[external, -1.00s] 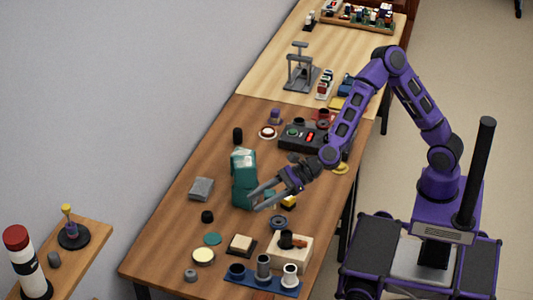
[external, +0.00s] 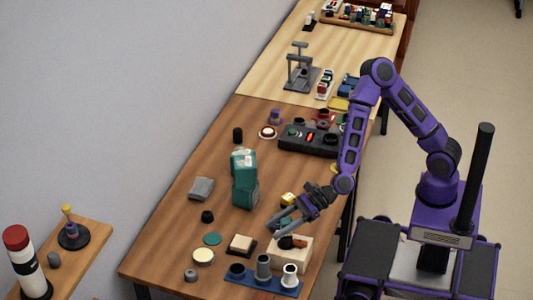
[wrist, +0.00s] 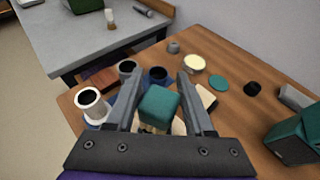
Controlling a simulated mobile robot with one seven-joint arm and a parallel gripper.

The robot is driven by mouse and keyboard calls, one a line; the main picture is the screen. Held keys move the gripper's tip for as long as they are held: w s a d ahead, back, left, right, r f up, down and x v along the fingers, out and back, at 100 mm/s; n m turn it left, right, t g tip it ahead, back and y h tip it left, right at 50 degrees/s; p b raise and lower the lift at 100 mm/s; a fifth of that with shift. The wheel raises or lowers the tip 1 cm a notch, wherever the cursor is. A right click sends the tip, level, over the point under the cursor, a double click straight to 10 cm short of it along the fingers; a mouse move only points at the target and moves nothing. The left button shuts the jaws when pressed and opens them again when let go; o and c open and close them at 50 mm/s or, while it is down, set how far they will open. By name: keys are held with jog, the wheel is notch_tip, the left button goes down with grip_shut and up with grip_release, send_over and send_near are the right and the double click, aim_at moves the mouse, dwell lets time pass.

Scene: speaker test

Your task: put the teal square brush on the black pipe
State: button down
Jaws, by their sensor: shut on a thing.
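My gripper (wrist: 158,85) is shut on the teal square brush (wrist: 158,104), which sits between the fingers with pale yellowish bristles below it. In the external view my gripper (external: 272,228) is above the cream block (external: 303,255) near the table's front; the brush is hard to make out there. A short black pipe (external: 285,242) stands on that block, just below the fingers, with an orange-brown piece beside it. A dark pipe (external: 237,270) also stands in the blue rack (external: 262,286), beside a grey pipe (external: 263,264) and a white pipe (external: 290,273). I cannot tell which pipe is meant.
A tall teal stacked object (external: 244,180) stands behind my gripper. A cream square on a dark base (external: 242,244), a pale round dish (external: 203,256) and a teal disc (external: 212,239) lie to the left. A black control box (external: 307,140) is farther back.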

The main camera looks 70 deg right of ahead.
jog(key=shift+f, duration=0.15)
jog(key=shift+f+b, duration=0.25)
jog(key=shift+b, duration=0.05)
jog(key=shift+c, duration=1.4)
grip_release()
jog(key=shift+r, duration=0.1)
jog(key=p+v, duration=0.3)
jog(key=v, duration=0.9)
jog(key=shift+r, duration=0.15)
jog(key=shift+s, duration=0.1)
